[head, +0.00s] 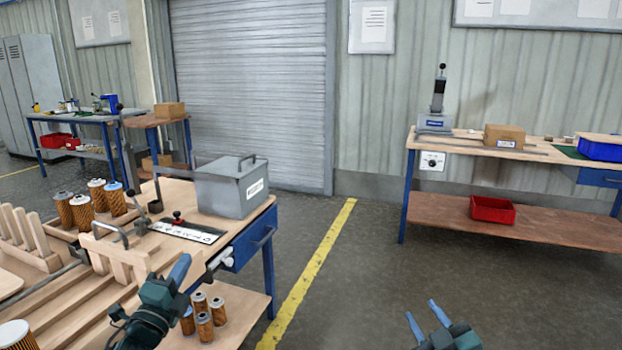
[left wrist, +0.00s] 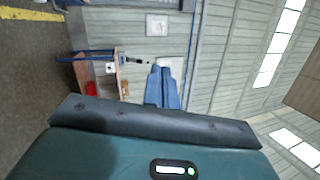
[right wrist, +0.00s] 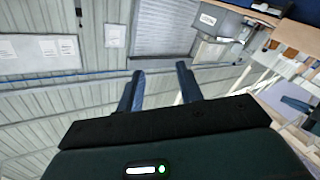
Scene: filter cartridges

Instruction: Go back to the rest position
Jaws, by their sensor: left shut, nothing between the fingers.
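My left gripper (head: 180,270) is over the front right part of the near workbench in the head view, in front of several filter cartridges on its lower shelf. Its blue fingers are together with nothing between them, and they also show in the left wrist view (left wrist: 162,88). My right gripper (head: 427,318) is over open floor at the bottom right of the head view. Its two blue fingers stand apart, and in the right wrist view (right wrist: 160,90) the gap between them is empty.
The near workbench (head: 160,255) carries wooden racks, a grey box (head: 230,187) and several filter cartridges (head: 82,212). More cartridges (head: 205,325) stand on its lower shelf. A second bench (head: 470,150) with a red bin (head: 492,209) is at the right. The floor between is clear.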

